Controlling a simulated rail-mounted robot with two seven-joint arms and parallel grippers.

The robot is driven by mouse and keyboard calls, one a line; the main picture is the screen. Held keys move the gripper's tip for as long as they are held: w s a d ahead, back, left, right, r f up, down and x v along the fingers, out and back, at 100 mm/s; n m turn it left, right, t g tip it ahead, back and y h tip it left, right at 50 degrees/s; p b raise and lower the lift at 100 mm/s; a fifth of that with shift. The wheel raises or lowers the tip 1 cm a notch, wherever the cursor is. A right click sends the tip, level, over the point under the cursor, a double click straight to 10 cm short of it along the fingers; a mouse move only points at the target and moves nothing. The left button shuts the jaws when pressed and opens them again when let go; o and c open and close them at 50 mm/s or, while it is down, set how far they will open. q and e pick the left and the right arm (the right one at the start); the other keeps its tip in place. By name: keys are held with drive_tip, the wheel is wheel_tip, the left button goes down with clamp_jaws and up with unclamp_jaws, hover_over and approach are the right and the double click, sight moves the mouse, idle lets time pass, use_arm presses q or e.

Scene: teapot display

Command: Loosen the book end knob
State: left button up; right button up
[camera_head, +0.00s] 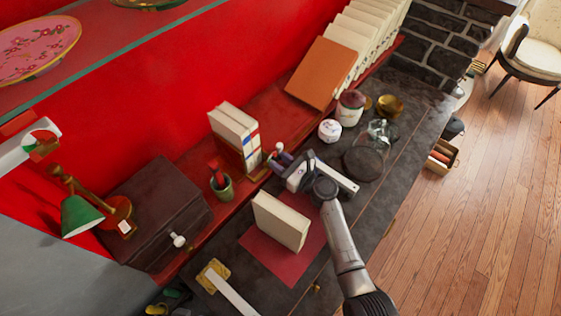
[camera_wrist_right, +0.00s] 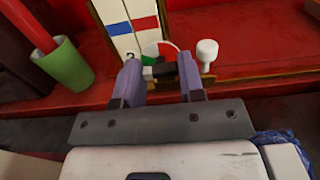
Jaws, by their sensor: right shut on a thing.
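The white books with blue and red stripes (camera_head: 237,135) stand on the red shelf; they also show in the right wrist view (camera_wrist_right: 128,28). A brass book end (camera_wrist_right: 245,76) runs along their foot. My right gripper (camera_wrist_right: 160,78) is at the book end, its two purple fingers closed around a small dark piece (camera_wrist_right: 158,71) that looks like the book end knob. The fingers hide much of it. A white knob-shaped piece (camera_wrist_right: 207,50) stands just right of the fingers. In the head view my right gripper (camera_head: 279,158) points at the books' lower right.
A green cup (camera_head: 222,187) with a red item stands left of the gripper. A cream book (camera_head: 281,220) stands on a red mat (camera_head: 290,266) nearby. A glass cloche (camera_head: 368,155) and jars are to the right. A dark box (camera_head: 155,210) is at left.

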drive_tip(key=n+b, duration=0.2)
drive_tip(key=n, duration=0.2)
drive_tip(key=shift+f+b, duration=0.15)
drive_tip(key=shift+b, duration=0.25)
drive_tip(key=shift+s+n+b, duration=0.1)
drive_tip(key=shift+n+b, duration=0.55)
drive_tip(key=shift+n, duration=0.95)
drive_tip(key=o, duration=0.9)
drive_tip(key=shift+o, duration=0.2)
